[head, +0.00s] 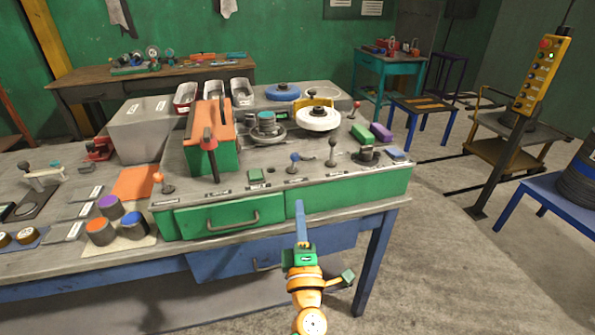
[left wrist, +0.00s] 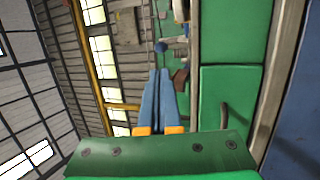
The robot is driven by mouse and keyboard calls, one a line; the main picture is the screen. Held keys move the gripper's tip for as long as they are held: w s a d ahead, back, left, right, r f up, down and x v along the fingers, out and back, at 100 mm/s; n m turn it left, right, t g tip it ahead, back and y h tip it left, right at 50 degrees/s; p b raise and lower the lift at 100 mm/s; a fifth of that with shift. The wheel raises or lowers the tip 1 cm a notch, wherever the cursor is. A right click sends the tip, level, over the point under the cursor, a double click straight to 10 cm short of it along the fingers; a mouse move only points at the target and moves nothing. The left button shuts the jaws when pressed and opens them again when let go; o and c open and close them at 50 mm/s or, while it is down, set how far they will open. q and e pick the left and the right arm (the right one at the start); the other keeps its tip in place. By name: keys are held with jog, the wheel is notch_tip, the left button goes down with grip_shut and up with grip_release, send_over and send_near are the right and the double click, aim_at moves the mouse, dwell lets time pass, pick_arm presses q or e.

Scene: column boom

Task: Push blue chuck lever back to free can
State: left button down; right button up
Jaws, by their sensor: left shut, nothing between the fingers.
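The blue-knobbed lever (head: 294,158) stands on the grey top of the green bench, near its front edge. A grey metal can (head: 266,122) with a teal top sits in a round chuck (head: 265,137) farther back. My left gripper (head: 301,205) is in front of the green drawers, nearer than the lever and apart from it. Its long blue fingers are shut and empty, pointing up in the head view. In the left wrist view the shut fingers (left wrist: 158,72) point toward a small dark blue knob (left wrist: 161,47), probably the lever's. My right gripper is not in view.
A black-knobbed lever (head: 333,146) stands just right of the blue one, and an orange-knobbed lever (head: 160,179) is at left. A red-handled lever on a green block (head: 208,160) rises left of the chuck. Open floor (head: 440,260) lies to the right.

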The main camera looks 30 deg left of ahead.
aim_at(292, 155)
pick_arm(q)
jog(key=b+x, duration=0.1)
jog(key=x, duration=1)
jog(key=shift+w+a, duration=0.1)
jog(key=shift+w, duration=0.15)
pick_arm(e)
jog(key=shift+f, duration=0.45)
pick_arm(q)
jog(key=shift+r, duration=0.15)
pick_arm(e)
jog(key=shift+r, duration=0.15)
pick_arm(q)
jog(key=shift+w+a+r+p, duration=0.45)
jog(key=shift+a+r+p, duration=0.1)
jog(key=shift+r+p, duration=0.25)
jog(key=shift+w+a+r, duration=0.4)
jog(key=shift+a, duration=0.05)
jog(key=shift+w+a+r, duration=0.35)
jog(key=shift+w+a, duration=0.05)
jog(key=shift+a, duration=0.1)
jog(key=shift+x, duration=1.25)
jog(key=shift+w+a+b, duration=0.25)
jog(key=shift+a, duration=0.25)
jog(key=shift+w+a+b, duration=0.2)
jog(key=shift+w+a, duration=0.05)
jog(key=shift+a, duration=0.2)
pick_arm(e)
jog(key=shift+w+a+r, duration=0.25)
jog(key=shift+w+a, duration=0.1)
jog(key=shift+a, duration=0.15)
